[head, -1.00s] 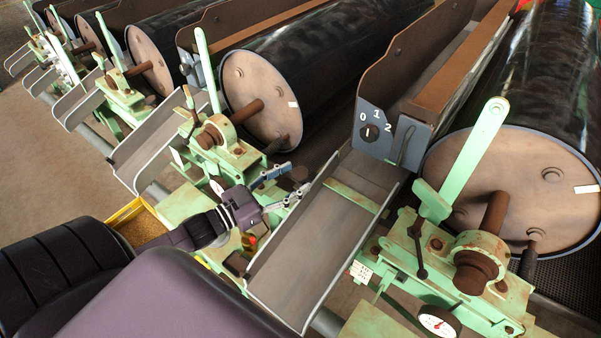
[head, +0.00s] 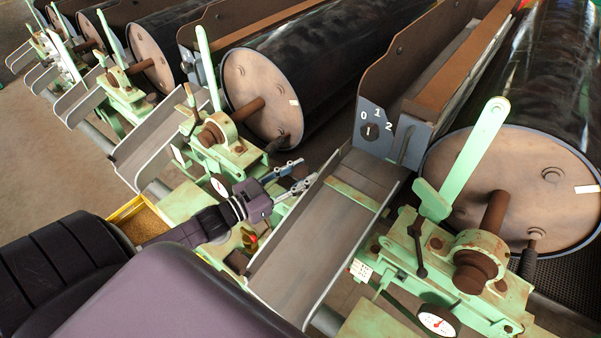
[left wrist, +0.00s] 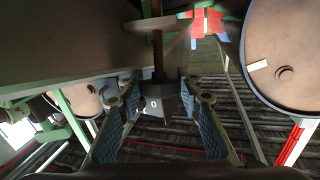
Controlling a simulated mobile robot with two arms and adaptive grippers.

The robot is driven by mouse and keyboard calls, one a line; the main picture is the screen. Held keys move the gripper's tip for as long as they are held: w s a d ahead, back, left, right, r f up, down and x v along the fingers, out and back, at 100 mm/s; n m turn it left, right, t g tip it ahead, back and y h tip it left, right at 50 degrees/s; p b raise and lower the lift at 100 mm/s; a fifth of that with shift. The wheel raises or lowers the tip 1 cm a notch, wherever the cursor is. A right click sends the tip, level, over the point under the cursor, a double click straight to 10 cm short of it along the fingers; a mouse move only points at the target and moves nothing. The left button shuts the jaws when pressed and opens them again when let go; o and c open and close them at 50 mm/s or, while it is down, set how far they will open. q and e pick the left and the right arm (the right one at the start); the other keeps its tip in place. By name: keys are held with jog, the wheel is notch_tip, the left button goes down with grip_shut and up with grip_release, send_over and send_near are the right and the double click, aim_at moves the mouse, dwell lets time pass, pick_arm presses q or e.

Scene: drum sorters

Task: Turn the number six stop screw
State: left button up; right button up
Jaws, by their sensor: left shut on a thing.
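My left gripper (head: 302,173) reaches in beside the left edge of the nearest metal chute (head: 325,235) in the head view. In the left wrist view its two blue-padded fingers (left wrist: 160,100) stand on either side of a small grey knob (left wrist: 158,104), and it is shut on it. The knob carries a pale mark like a 0 or 6, too small to be sure. A brown threaded rod (left wrist: 157,55) runs up from the knob to a round plate. In the head view the stop screw is hidden. My right gripper is not in view.
Dark drums with brown end discs (head: 262,97) stand in a row. Green bearing stands with levers (head: 470,160) flank the chutes. A yellow-edged tray (head: 130,212) lies behind my left arm.

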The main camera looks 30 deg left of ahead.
pick_arm(q)
jog(key=shift+w+f+m+g+h+b, duration=0.1)
jog(key=shift+f+m+g+h+b, duration=0.05)
jog(key=shift+m+g+h+b, duration=1.1)
jog(key=shift+m+h+b, duration=0.35)
jog(key=shift+m+h, duration=0.4)
jog(key=shift+h, duration=0.1)
jog(key=shift+g, duration=0.35)
jog(key=o, duration=1.2)
jog(key=shift+c, duration=0.2)
jog(key=shift+a, duration=0.1)
jog(key=v, duration=1.2)
